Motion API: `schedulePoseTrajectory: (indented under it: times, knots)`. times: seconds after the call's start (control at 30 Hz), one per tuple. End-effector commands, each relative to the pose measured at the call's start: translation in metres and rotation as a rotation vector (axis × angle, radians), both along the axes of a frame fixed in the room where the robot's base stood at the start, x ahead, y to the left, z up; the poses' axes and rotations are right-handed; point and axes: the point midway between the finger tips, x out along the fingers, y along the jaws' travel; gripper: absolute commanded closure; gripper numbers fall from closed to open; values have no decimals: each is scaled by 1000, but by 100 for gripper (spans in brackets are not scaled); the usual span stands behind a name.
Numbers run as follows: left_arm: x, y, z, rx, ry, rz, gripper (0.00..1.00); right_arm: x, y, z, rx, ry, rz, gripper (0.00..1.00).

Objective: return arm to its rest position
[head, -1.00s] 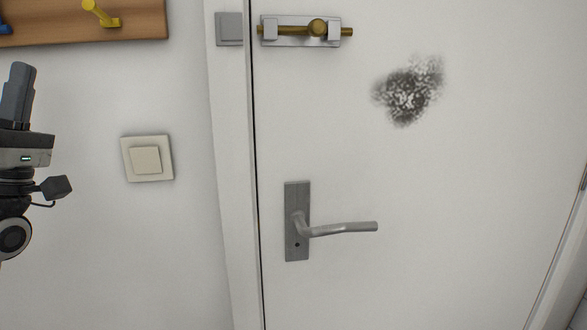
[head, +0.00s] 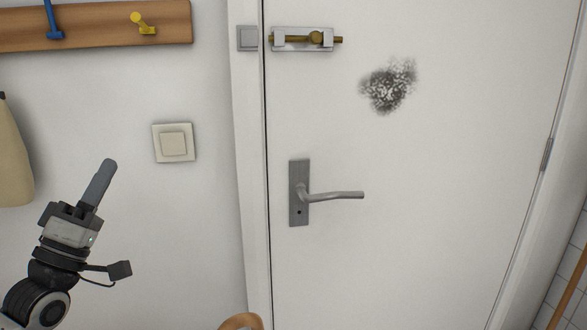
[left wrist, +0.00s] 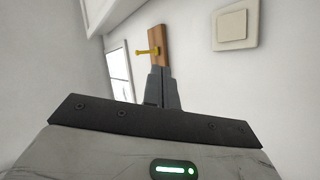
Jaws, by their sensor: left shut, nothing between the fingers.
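My left gripper (head: 99,184) is at the lower left of the head view, pointing up and slightly right. Its fingers are together with nothing between them, in front of the white wall and apart from it. In the left wrist view the closed fingers (left wrist: 162,88) point toward a wooden rail with a yellow peg. My right gripper is not in view.
A white door (head: 430,230) with a lever handle (head: 332,195), a brass bolt (head: 305,39) and a dark smudge (head: 388,86) fills the right. A light switch (head: 173,143) and a peg rail (head: 95,22) are on the wall. A beige thing (head: 12,160) hangs at far left.

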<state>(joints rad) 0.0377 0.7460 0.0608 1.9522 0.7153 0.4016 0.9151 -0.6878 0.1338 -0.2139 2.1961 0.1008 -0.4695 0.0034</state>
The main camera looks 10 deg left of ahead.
Motion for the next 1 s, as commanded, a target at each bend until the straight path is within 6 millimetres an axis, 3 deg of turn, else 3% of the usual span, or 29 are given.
schedulePoseTrajectory:
  times: [0.17,0.27,0.4,0.5,0.6,0.73,0.83,1.0]
  knots:
    - [3,-43,-99,161,254,83,100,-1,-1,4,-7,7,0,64]
    - [-11,-76,-167,306,425,123,100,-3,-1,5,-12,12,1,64]
    - [-50,-121,-251,532,645,141,100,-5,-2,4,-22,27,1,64]
    - [-86,-149,-298,695,778,128,100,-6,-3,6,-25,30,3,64]
    - [-123,-173,-333,843,888,98,100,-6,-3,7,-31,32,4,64]
    - [-161,-193,-360,987,980,55,100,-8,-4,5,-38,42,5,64]
    - [-177,-200,-370,1048,1013,35,100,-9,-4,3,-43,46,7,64]
    - [-181,-202,-373,1070,1020,29,100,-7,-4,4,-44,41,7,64]
